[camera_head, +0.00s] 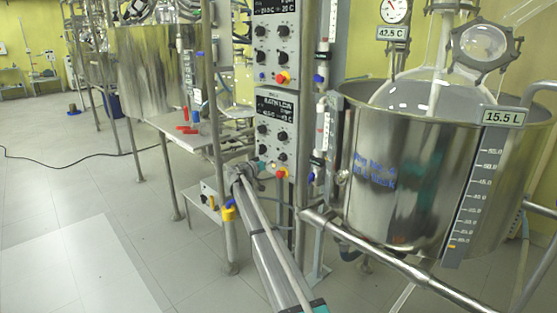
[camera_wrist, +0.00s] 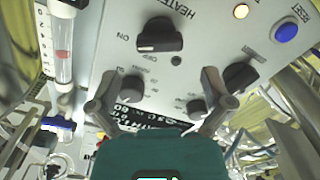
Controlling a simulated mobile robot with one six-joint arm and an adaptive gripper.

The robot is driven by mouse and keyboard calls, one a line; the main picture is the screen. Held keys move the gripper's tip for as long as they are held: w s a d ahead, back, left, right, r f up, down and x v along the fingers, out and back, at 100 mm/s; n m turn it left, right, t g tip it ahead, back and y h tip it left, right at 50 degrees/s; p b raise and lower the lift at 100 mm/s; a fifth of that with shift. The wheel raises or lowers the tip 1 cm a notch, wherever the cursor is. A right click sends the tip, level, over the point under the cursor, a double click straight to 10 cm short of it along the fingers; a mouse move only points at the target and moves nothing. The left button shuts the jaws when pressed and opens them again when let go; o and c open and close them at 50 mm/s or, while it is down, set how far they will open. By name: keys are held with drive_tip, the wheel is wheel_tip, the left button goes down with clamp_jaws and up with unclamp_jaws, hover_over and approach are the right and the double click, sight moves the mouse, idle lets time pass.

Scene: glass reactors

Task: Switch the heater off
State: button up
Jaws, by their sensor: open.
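The heater's black knob (camera_wrist: 160,36) shows at the top middle of the wrist view on a grey-white panel (camera_wrist: 215,35). The word HEATER is partly visible above it, and ON is printed at its left. The knob's bar lies nearly level in the picture, its left end towards ON. My gripper (camera_wrist: 160,76) is open and empty, its two fingers spread below the knob and apart from it. In the head view my gripper (camera_head: 243,172) is low beside the control column. I cannot tell the heater knob there.
More black knobs are near the fingers. The steel 15.5 L vessel (camera_head: 415,195) stands right, with a rail (camera_head: 395,262) before it.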

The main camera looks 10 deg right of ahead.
sight(279, 158)
drive_tip(key=shift+x, duration=2.9)
drive_tip(key=c, duration=1)
drive_tip(key=shift+a, duration=0.15)
drive_tip(key=shift+c, duration=0.2)
